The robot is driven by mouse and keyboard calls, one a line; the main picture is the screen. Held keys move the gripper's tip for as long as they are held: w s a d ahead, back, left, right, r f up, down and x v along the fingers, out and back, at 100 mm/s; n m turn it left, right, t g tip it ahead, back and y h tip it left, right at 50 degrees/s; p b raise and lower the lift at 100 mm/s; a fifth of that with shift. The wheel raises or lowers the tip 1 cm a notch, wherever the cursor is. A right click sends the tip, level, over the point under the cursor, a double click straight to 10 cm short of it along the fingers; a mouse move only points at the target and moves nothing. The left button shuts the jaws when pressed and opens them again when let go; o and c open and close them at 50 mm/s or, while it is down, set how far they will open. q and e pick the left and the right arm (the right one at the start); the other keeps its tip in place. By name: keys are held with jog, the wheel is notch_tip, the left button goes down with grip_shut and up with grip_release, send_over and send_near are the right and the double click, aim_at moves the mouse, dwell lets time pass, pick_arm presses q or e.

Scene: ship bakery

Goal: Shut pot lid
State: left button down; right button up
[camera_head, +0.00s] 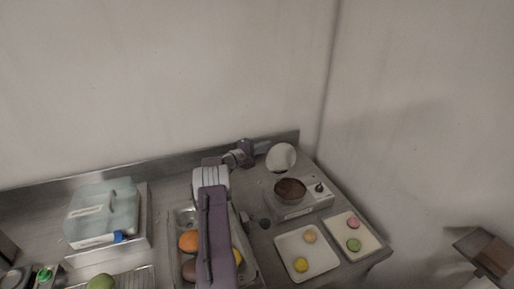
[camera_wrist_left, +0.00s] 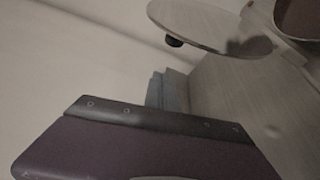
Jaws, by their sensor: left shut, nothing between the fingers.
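The pot (camera_head: 290,195) is dark inside and sits on a small cooker (camera_head: 315,200) at the right of the counter. Its pale round lid (camera_head: 281,157) stands open, tilted up behind the pot. In the left wrist view the lid (camera_wrist_left: 210,25) shows as a disc with a black knob, and part of the pot (camera_wrist_left: 299,17) is cut off at the top right corner. My left gripper (camera_head: 262,147) is shut and empty, near the lid's upper left side; I cannot tell if it touches. Its fingers (camera_wrist_left: 168,92) also show in the wrist view. My right gripper is not in view.
Two white trays (camera_head: 307,270) (camera_head: 368,245) with macarons lie in front of the cooker. A pale blue box (camera_head: 103,210) stands at left. Walls close off the back and right.

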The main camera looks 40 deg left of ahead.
aim_at(279, 157)
pick_arm(q)
jog(key=d, duration=0.1)
jog(key=s+d+p, duration=0.1)
jog(key=d, duration=0.1)
jog(key=shift+s+d+r+p, duration=0.2)
jog(key=shift+d+r+p, duration=0.15)
jog(key=shift+r+p, duration=0.05)
